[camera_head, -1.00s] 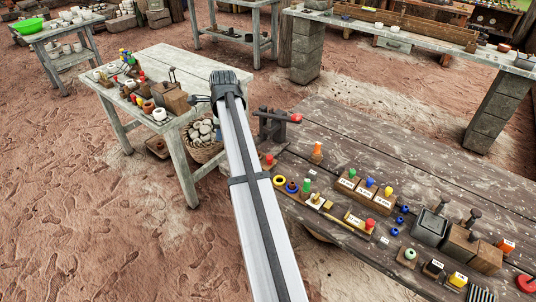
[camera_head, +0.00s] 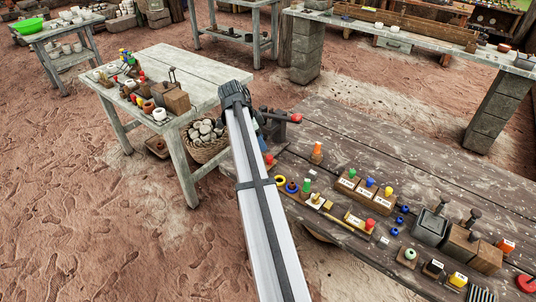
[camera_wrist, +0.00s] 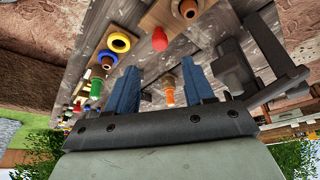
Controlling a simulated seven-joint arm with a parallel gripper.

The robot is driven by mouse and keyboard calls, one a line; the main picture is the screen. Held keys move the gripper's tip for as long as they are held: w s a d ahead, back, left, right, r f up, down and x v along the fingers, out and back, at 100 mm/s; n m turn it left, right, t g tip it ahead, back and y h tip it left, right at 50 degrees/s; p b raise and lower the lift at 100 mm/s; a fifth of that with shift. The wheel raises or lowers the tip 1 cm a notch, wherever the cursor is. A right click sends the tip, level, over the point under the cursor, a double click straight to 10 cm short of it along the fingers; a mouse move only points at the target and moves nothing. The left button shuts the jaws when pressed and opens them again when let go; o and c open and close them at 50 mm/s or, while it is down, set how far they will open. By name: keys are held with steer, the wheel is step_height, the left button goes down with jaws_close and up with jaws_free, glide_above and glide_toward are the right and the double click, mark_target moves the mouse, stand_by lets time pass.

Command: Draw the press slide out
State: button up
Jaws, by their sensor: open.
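The press (camera_head: 274,122) is a dark grey block-like fixture at the far left corner of the dark plank table, with a red knob (camera_head: 296,118) on its right side. In the wrist view the dark press (camera_wrist: 236,72) stands just right of my gripper (camera_wrist: 160,78), with a bar reaching to the right. In the head view my arm hides most of the gripper and part of the press. I cannot tell how far the slide is out.
An orange peg (camera_head: 317,152), yellow ring (camera_head: 279,180) and blue ring (camera_head: 292,187) stand near the press on the plank table (camera_head: 370,135). Labelled blocks and several knobs lie farther right. A basket of stones (camera_head: 205,136) and a pale cluttered table (camera_head: 185,62) are left.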

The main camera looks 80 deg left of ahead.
mark_target(269, 156)
steer(key=x, duration=0.8)
steer(key=shift+f, duration=0.15)
steer(key=shift+c, duration=0.3)
jaws_close()
